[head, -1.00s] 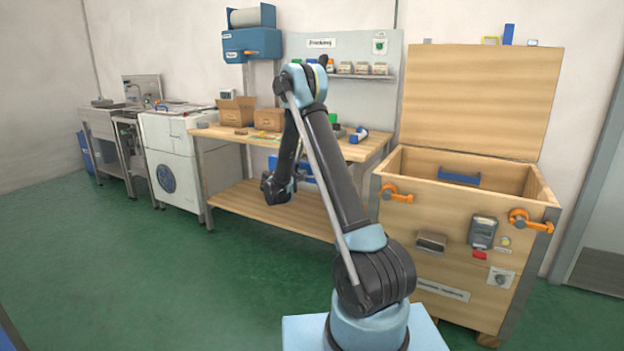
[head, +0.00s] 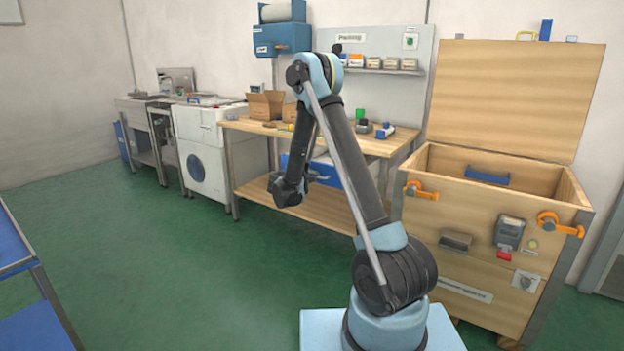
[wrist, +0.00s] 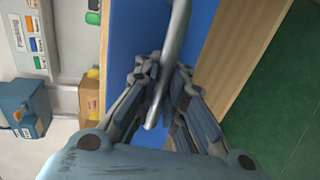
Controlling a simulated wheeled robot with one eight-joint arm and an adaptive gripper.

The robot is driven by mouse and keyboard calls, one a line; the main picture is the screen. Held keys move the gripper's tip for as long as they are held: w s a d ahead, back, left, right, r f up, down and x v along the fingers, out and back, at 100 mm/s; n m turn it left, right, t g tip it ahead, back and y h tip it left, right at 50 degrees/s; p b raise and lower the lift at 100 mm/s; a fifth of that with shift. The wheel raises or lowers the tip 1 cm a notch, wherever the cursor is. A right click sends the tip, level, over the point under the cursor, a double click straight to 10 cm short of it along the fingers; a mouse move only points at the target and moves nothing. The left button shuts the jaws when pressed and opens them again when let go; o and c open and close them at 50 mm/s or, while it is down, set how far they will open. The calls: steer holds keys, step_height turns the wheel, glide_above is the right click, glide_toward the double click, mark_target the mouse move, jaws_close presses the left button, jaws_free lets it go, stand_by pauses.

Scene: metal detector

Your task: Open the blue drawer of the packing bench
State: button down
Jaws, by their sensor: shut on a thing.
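The blue drawer (head: 328,174) hangs under the packing bench top (head: 385,146), partly behind my arm in the head view. It looks partly pulled out, with a pale inside showing above its front. Its blue front (wrist: 133,35) is close in the wrist view. A grey bar handle (wrist: 176,30) runs between my fingers. My gripper (wrist: 162,78) is shut on this handle. In the head view my gripper (head: 312,178) is at the drawer's front, its fingertips small and hard to make out.
A wooden crate (head: 470,225) with a raised lid and orange latches stands to the right. A blue-topped table (head: 12,245) is at the left edge. The bench's lower shelf (head: 262,192) lies below the drawer. Green floor is clear in front.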

steer(key=shift+s+d, duration=0.15)
steer(key=shift+d, duration=0.15)
steer(key=c, duration=1.6)
jaws_free()
steer(key=shift+c, duration=0.2)
steer(key=shift+a, duration=0.1)
steer(key=shift+s+a, duration=0.1)
steer(key=v, duration=1.1)
steer(key=shift+s, duration=0.2)
steer(key=shift+a, duration=0.15)
